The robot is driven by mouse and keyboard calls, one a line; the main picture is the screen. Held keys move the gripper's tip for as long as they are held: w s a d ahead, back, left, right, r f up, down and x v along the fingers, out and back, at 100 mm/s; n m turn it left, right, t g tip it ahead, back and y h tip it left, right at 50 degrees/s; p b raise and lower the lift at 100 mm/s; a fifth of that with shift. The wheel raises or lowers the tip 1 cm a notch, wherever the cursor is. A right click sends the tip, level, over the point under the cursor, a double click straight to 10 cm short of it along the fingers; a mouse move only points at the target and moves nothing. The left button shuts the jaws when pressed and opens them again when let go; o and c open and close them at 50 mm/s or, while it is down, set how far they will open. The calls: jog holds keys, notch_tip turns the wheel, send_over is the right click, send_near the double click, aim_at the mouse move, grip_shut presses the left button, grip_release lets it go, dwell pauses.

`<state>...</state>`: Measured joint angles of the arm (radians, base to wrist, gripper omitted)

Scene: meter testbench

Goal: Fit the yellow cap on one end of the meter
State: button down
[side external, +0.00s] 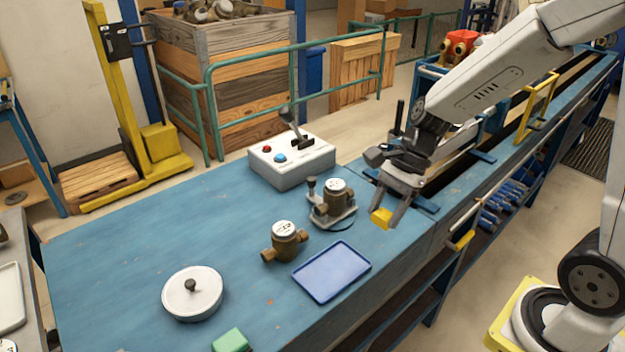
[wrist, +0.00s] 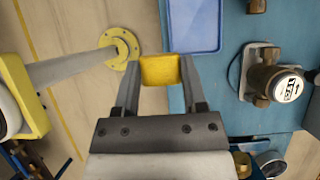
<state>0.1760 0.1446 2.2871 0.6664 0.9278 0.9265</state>
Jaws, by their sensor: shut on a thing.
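My gripper (side external: 384,214) is shut on the yellow cap (side external: 381,217), which it holds above the right edge of the blue bench. In the wrist view the cap (wrist: 160,70) sits between the two fingertips (wrist: 160,74). A brown brass meter with a white dial (side external: 284,242) lies loose on the bench, to the left of the gripper. Another brass meter (side external: 335,192) sits in a grey clamp fixture (side external: 318,212), closer to the gripper; it also shows at the right of the wrist view (wrist: 266,80). The cap is apart from both meters.
An empty blue tray (side external: 332,272) lies in front of the meters. A round white lid (side external: 192,292) and a green block (side external: 229,341) are farther left and front. A grey control box (side external: 291,162) with buttons and a lever stands behind. The bench's left part is clear.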

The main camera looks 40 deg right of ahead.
send_over(322, 204)
jog(key=s, duration=0.2)
jog(key=shift+w+f, duration=0.3)
jog(key=shift+w, duration=0.2)
jog(key=shift+w+f, duration=0.25)
jog(key=shift+w, duration=0.2)
jog(key=shift+f, duration=0.1)
jog(key=shift+f, duration=1.9)
jog(key=shift+f, duration=1.75)
dwell(0.9)
